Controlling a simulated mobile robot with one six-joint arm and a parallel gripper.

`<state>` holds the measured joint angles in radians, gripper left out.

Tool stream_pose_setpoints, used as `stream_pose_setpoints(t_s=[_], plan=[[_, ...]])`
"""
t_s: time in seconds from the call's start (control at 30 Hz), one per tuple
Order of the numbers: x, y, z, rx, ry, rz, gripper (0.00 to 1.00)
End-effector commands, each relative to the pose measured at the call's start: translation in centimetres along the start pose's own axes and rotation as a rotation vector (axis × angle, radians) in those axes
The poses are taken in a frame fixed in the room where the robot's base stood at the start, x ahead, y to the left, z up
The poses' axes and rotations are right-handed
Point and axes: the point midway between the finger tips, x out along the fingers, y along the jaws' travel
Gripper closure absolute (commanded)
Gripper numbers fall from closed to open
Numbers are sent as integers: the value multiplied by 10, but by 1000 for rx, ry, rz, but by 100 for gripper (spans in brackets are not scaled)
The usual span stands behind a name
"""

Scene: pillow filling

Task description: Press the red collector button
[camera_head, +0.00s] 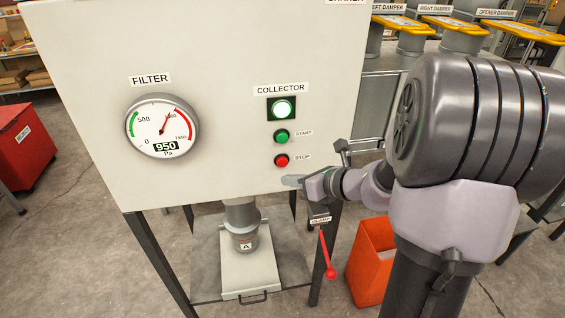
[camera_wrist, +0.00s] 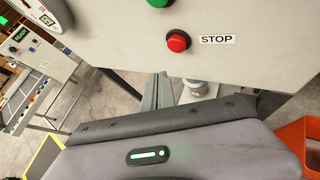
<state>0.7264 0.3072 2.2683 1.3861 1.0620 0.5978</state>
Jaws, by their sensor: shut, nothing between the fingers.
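The red STOP button (camera_head: 281,161) is on the white panel under the COLLECTOR label, below the green START button (camera_head: 281,136). The collector lamp (camera_head: 282,109) above them glows whitish green. My gripper (camera_head: 290,181) is shut and empty, just below and slightly right of the red button in the head view. In the wrist view the red button (camera_wrist: 178,41) is above the closed fingertips (camera_wrist: 158,84), with the STOP label to its right. The button is uncovered. I cannot tell the exact gap between fingertips and panel.
A FILTER gauge (camera_head: 162,125) reading 950 Pa is on the panel's left. A red-handled clamp lever (camera_head: 330,270) hangs below the panel. An orange bin (camera_head: 371,260) stands at lower right, a red reject bin (camera_head: 25,145) at far left.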

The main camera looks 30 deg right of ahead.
Motion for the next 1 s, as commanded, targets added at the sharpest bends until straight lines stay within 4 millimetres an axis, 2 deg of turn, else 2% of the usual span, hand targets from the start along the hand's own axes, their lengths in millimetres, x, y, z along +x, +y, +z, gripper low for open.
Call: stream_pose_setpoints(t_s=[0.3, 1.0], plan=[[22, -15, 16, 0, 0, 1, 100], [23, -16, 17, 0, -1, 1, 100]])
